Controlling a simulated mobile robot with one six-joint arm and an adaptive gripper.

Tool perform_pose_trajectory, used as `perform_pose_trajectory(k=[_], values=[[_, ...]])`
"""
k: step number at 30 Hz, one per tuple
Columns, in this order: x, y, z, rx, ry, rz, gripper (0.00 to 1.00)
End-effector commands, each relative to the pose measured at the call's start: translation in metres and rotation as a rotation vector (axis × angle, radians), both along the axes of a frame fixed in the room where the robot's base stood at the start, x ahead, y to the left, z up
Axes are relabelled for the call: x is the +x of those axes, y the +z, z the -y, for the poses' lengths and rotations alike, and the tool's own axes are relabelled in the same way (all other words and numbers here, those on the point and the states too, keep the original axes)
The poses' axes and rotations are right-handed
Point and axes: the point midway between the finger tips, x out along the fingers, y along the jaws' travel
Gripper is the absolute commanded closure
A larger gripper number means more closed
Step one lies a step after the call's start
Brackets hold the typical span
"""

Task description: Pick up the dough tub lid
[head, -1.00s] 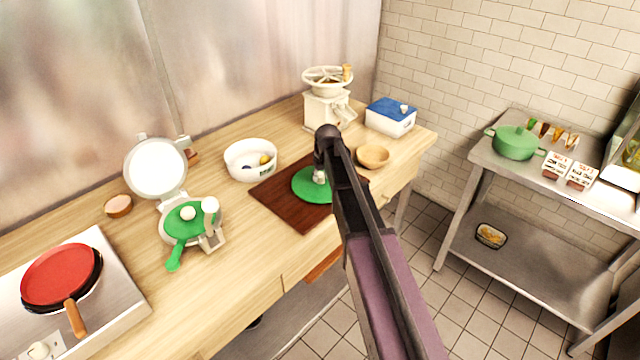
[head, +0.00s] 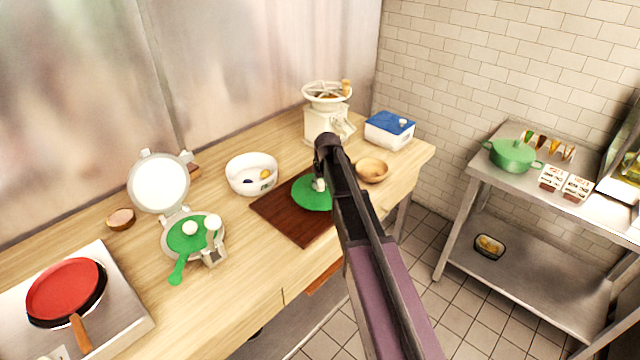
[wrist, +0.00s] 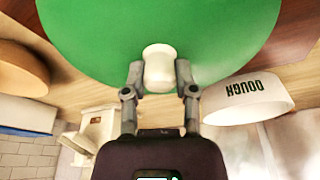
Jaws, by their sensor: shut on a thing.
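The dough tub lid (head: 308,194) is a green disc with a white knob, seen over the brown board in the head view. In the wrist view the lid (wrist: 85,35) fills the top, with its knob (wrist: 158,70) between my fingers. My gripper (wrist: 158,78) is shut on that knob, one finger on each side. My arm hides the lid's right part in the head view.
The brown board (head: 290,228) lies below the lid. A grinder (head: 325,120) and a blue-lidded box (head: 390,130) stand behind. A wooden bowl (head: 372,171) is just right of my arm. A press (head: 190,240) and a red pan (head: 65,290) are at left.

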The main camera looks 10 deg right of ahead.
Motion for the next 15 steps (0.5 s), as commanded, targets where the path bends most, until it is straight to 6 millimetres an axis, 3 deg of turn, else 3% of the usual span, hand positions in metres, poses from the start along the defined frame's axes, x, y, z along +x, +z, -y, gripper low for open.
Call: perform_pose_trajectory(k=[2,3,15], values=[[-0.005,0.01,-0.001,0.0,0.0,0.0,1.0],[-0.019,0.008,-0.003,0.0,0.001,0.0,1.0],[-0.11,0.016,-0.017,0.0,0.001,0.0,1.0]])
